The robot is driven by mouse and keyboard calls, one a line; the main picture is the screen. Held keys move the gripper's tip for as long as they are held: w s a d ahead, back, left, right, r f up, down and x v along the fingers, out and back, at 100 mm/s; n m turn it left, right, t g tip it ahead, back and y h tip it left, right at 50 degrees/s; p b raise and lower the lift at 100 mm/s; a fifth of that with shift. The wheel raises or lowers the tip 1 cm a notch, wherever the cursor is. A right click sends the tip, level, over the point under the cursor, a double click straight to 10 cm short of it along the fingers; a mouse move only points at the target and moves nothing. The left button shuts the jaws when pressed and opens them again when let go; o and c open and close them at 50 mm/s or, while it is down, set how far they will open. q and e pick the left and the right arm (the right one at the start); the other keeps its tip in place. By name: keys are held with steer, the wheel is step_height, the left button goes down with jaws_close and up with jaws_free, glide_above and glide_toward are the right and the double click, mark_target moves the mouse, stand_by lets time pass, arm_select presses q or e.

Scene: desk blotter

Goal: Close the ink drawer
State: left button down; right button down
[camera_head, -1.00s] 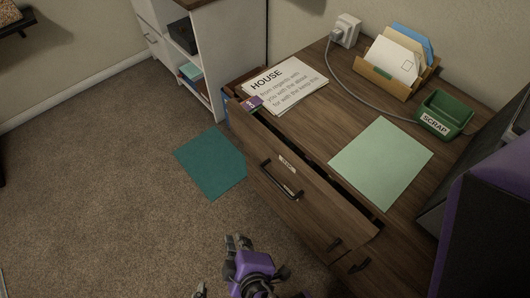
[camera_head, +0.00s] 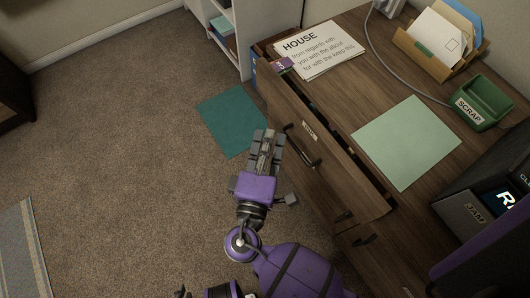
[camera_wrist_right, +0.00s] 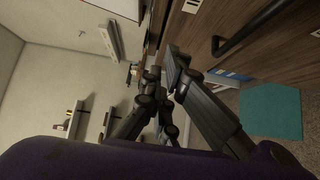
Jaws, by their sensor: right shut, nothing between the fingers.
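The ink drawer (camera_head: 330,155) is the top wooden drawer of the desk. It stands partly open, with a dark gap between its front and the desk top. Its front carries a small white label (camera_head: 309,130) and a dark bar handle (camera_head: 302,147); the handle also shows in the right wrist view (camera_wrist_right: 255,28). My right gripper (camera_head: 267,136) is shut and empty, left of the handle and in front of the drawer face. Contact with the drawer cannot be told. The right wrist view shows its dark fingers (camera_wrist_right: 172,75) close to the wood. My left gripper is not in view.
The desk top holds a HOUSE paper (camera_head: 315,55), a green sheet (camera_head: 407,142), a green SCRAP tray (camera_head: 485,103) and a letter holder (camera_head: 435,55). A teal mat (camera_head: 232,120) lies on the open carpet. Another drawer handle (camera_head: 365,239) sits lower right.

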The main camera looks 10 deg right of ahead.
mark_target(295, 107)
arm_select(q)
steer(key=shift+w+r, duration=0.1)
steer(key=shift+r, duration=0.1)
arm_select(e)
steer(key=w+d, duration=0.4)
steer(key=d, duration=0.1)
steer(key=shift+w+d, duration=0.25)
steer(key=shift+d, duration=0.4)
steer(key=shift+w+d, duration=0.2)
steer(key=shift+d, duration=0.4)
steer(key=shift+a+f, duration=0.1)
